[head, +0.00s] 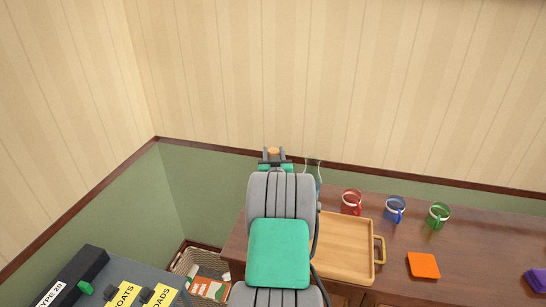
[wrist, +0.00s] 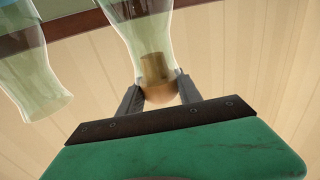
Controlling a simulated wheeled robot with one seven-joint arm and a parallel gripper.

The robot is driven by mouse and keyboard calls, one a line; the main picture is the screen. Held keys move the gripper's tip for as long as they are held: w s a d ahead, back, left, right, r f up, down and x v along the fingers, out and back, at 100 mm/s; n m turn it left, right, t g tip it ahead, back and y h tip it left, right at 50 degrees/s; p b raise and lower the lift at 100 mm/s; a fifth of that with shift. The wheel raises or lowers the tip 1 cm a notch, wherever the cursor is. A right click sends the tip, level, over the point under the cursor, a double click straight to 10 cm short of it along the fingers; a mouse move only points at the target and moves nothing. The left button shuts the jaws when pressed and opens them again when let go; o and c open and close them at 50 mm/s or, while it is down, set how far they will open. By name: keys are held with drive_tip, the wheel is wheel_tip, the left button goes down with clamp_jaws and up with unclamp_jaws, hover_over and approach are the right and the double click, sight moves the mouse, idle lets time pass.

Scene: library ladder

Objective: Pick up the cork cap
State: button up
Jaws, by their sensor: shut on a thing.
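The cork cap (head: 273,152) shows as a small tan-orange piece between the fingertips of my gripper (head: 274,157) in the head view. In the wrist view my gripper (wrist: 160,96) is shut on the cork cap (wrist: 160,92), with a finger on each side of its rounded end. Its narrower cork part (wrist: 154,68) overlaps the neck of a clear glass vessel (wrist: 137,30). I cannot tell whether it sits in that neck or in front of it. In the head view my arm hides what lies below the cap.
A second clear glass vessel (wrist: 36,82) stands beside the first. Red (head: 351,203), blue (head: 395,210) and green (head: 438,215) mugs stand on the brown table (head: 480,240). A wooden tray (head: 345,248) and an orange square (head: 423,265) lie nearer. A basket (head: 183,260) is at lower left.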

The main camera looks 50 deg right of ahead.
drive_tip(key=c, duration=0.5)
drive_tip(key=shift+o, duration=0.2)
